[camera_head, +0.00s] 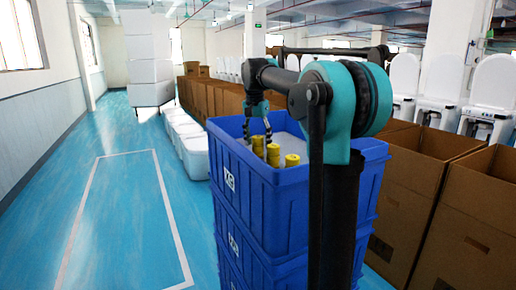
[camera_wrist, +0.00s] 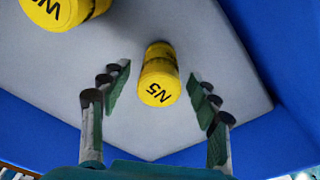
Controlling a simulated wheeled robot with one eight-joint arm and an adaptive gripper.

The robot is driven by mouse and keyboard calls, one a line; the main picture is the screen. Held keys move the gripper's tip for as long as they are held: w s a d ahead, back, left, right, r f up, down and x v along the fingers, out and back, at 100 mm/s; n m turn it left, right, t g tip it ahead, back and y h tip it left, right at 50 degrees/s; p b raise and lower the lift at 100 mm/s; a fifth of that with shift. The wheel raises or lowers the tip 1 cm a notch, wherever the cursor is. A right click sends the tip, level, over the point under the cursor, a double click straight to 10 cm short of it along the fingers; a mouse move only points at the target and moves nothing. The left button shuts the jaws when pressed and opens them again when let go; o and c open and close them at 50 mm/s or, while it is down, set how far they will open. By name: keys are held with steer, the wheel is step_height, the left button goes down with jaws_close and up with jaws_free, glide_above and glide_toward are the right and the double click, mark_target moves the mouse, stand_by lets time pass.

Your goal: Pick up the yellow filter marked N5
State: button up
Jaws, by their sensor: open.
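The yellow filter marked N5 (camera_wrist: 158,76) stands in the wrist view on a grey surface inside a blue crate (camera_wrist: 265,45). My gripper (camera_wrist: 157,92) is open, with one finger on each side of that filter in the picture and a gap to each. Whether the fingertips reach down to its height I cannot tell. In the head view my gripper (camera_head: 257,132) points down into the top blue crate (camera_head: 262,200). Yellow filters show below and beside it there, but their marks are not readable.
Another yellow filter (camera_wrist: 62,10), with a partly cut-off mark, is at the upper left of the wrist view. The crate walls surround the filters. Open cardboard boxes (camera_head: 415,165) stand to the right, and clear blue floor (camera_head: 125,220) lies to the left.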

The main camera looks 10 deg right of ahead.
steer(key=shift+w+d+f, duration=0.1)
steer(key=shift+d+f, duration=0.05)
steer(key=shift+f, duration=1.25)
steer(key=shift+c, duration=0.4)
steer(key=c, duration=1.2)
